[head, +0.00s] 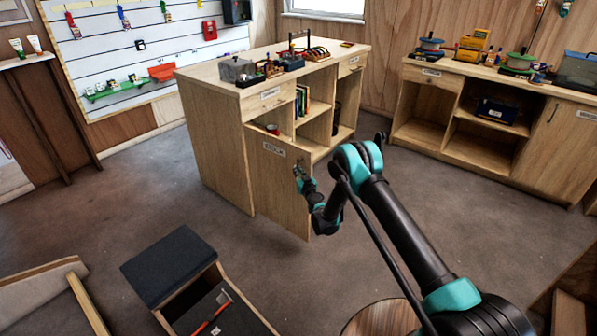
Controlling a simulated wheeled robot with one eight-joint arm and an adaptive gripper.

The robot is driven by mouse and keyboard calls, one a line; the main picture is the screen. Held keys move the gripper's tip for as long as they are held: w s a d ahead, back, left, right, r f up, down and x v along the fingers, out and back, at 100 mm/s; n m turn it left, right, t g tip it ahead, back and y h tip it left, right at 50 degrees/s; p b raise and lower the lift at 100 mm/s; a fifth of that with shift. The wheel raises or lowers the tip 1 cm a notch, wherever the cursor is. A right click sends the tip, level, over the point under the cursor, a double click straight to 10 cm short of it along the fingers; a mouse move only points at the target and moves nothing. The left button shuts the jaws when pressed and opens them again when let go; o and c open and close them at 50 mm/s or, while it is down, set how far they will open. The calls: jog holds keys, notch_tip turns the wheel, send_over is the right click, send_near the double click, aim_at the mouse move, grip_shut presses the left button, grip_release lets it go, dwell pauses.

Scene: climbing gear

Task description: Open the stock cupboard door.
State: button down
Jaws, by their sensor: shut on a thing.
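The stock cupboard door (278,195) is a light wood panel with a small label (273,149) near its top. It is at the lower left of the wooden counter (220,150). The door stands swung out from the counter front, with its left edge at the counter's corner and its right edge out over the floor. A gap shows behind its top edge, with a small red item (272,129) inside. My gripper (299,172) is shut on the door handle, near the door's right edge. The gripper mostly hides the handle.
Open shelves (316,112) with books lie right of the door. Tools and boxes stand on the counter top. A second counter (480,120) stands at the back right. A dark-topped bench (168,262) stands at the front left. The floor between is clear.

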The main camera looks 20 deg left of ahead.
jog(key=shift+w+d, duration=0.1)
jog(key=shift+d, duration=0.15)
jog(key=c, duration=1.7)
grip_release()
jog(key=shift+o, duration=0.4)
jog(key=shift+a, duration=0.1)
